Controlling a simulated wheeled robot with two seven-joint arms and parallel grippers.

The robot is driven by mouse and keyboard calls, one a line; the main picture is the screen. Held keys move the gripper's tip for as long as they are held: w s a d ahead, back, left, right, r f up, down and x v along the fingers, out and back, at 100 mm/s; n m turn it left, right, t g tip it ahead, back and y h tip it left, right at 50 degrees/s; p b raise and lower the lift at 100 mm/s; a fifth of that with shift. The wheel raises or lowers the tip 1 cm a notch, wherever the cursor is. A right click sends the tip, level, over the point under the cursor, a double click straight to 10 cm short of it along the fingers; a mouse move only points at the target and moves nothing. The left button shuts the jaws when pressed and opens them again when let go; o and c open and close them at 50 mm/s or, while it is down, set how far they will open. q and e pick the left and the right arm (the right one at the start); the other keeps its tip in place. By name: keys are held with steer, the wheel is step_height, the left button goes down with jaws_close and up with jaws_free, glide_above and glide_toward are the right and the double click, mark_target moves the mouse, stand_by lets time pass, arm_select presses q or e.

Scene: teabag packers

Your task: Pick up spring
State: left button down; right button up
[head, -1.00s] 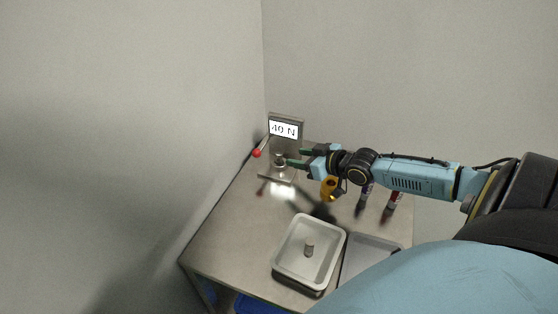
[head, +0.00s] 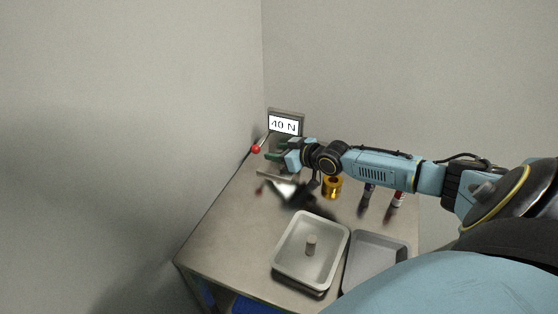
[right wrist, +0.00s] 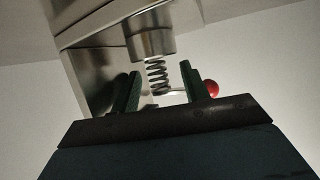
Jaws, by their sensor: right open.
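The spring (right wrist: 157,77) is a dark metal coil below the metal cylinder (right wrist: 150,38) of the tester in the right wrist view. My right gripper (right wrist: 162,88) is open, with one green finger on each side of the spring and gaps visible between. In the head view my right gripper (head: 277,157) is at the tester, below its display (head: 285,125) reading "40 N", and hides the spring there. My left gripper is not in view.
A lever with a red ball (head: 256,149) stands left of the tester. A yellow cylinder (head: 332,187) and two small bottles (head: 398,200) stand to the right. A white tray (head: 281,249) holding a small cylinder (head: 311,243) and an empty grey tray (head: 394,245) lie in front.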

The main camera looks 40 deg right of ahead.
jaws_close()
stand_by(0.3)
steer(key=shift+r, duration=0.1)
